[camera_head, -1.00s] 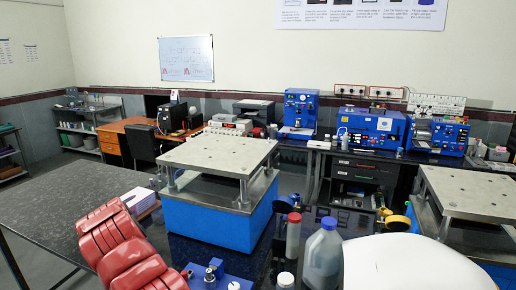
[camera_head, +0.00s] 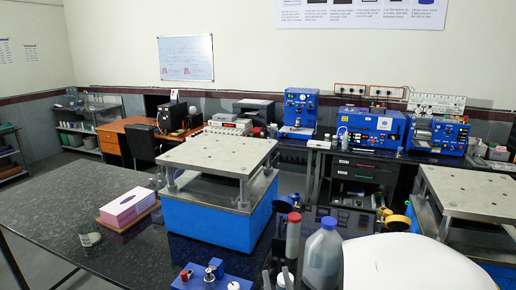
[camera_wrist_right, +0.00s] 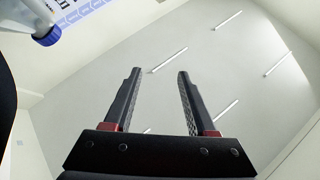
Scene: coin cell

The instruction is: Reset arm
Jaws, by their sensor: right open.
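My right gripper (camera_wrist_right: 160,72) shows in the right wrist view with its two black fingers apart and nothing between them. It points up towards the ceiling with its strip lights. In the head view I cannot clearly make out its fingers among the dark shapes at the bottom centre. My left gripper is not in view.
A pink tissue box (camera_head: 130,206) and a small glass dish (camera_head: 90,239) are on the dark table (camera_head: 50,210). A blue press-like stand (camera_head: 212,222), a translucent jug (camera_head: 323,258), a red-capped bottle (camera_head: 293,240) and a blue fixture (camera_head: 213,280) stand near the bottom centre.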

